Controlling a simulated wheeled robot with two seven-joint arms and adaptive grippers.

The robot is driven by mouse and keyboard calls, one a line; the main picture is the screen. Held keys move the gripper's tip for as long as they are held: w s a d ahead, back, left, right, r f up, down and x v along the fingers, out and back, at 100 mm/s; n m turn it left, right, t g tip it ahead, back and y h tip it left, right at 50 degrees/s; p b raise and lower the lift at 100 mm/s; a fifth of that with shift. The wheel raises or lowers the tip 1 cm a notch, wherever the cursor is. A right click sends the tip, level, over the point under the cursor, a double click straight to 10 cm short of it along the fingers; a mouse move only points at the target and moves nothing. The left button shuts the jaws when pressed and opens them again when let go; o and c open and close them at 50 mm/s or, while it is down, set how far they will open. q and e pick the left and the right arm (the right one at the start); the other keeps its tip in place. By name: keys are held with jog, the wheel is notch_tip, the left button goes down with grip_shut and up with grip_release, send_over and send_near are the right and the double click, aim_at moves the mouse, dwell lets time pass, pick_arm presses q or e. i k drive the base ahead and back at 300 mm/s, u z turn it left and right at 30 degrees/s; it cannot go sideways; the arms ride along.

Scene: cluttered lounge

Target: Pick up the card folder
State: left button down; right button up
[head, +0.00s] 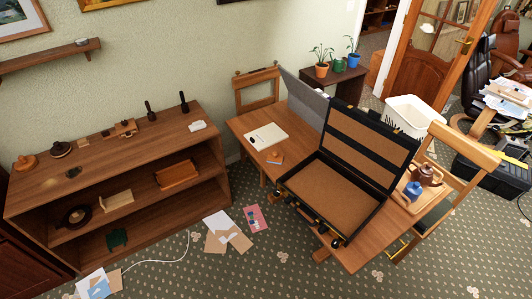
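Neither of my grippers is in view. Tan card-like pieces with white and blue papers, which look like a card folder (215,243), lie flat on the patterned carpet in front of the low wooden shelf. A similar tan and white-blue group of papers (98,287) lies at the lower left edge of the view. I cannot tell which of them is the card folder. A pink booklet or card (255,218) lies on the carpet between the shelf and the table.
An open black briefcase (340,196) with a brown lining stands on the wooden table (243,124), beside a notepad (267,137). A white cable (160,261) runs over the carpet. The low shelf (110,183) holds several small items. Carpet at the bottom middle is clear.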

aim_at(266, 136)
jog(key=z, duration=0.4)
jog(key=k, duration=0.25)
jog(key=u, duration=1.6)
jog(key=i, duration=1.6)
jog(key=z, duration=0.9)
jog(key=i, duration=0.65)
jog(key=z, duration=0.5)
